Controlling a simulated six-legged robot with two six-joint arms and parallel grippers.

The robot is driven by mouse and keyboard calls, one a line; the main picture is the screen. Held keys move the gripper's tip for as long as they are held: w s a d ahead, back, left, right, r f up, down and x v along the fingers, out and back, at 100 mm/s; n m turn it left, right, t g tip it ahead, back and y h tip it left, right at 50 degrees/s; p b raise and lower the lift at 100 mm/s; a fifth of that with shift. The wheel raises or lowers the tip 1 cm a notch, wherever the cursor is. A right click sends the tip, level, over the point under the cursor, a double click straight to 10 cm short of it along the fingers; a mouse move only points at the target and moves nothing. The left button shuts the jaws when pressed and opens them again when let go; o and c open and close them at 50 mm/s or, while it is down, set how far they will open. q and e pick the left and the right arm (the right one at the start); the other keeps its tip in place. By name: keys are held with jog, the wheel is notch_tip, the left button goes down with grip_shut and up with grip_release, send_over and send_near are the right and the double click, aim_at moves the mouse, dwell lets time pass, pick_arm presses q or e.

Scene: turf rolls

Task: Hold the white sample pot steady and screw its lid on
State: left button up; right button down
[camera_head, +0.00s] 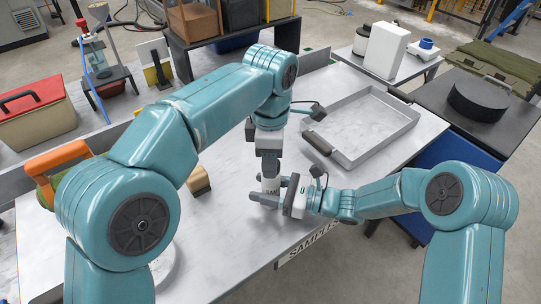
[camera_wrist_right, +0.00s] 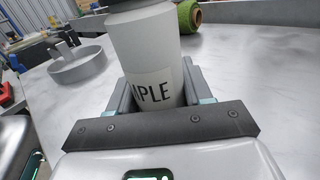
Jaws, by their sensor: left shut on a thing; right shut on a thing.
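The white sample pot (camera_head: 270,185) stands upright on the grey table, its label partly showing. In the right wrist view the pot (camera_wrist_right: 150,60) sits between my right gripper's fingers (camera_wrist_right: 155,95), with "IPLE" readable. My right gripper (camera_head: 272,197) is shut on the pot's body from the right side. My left gripper (camera_head: 270,167) points straight down over the pot and is shut at its top. The lid is hidden by the left gripper in the head view. A dark edge above the pot is cut off in the wrist view, so how the lid sits cannot be told.
A shallow grey tray (camera_head: 372,122) lies behind to the right. A green roll (camera_wrist_right: 189,14) and a round grey dish (camera_wrist_right: 78,66) show in the wrist view. The table's front edge is close.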

pick_arm(q)
jog(key=m, duration=0.5)
jog(key=shift+m, duration=0.4)
jog(key=m, duration=0.7)
jog(key=shift+m, duration=0.4)
jog(key=m, duration=0.7)
jog(key=shift+d+m, duration=0.1)
jog(key=shift+m, duration=0.3)
jog(key=m, duration=0.4)
jog(key=shift+m, duration=0.4)
jog(key=m, duration=2.1)
jog(key=shift+f, duration=0.1)
jog(key=m, duration=0.6)
jog(key=o, duration=1.1)
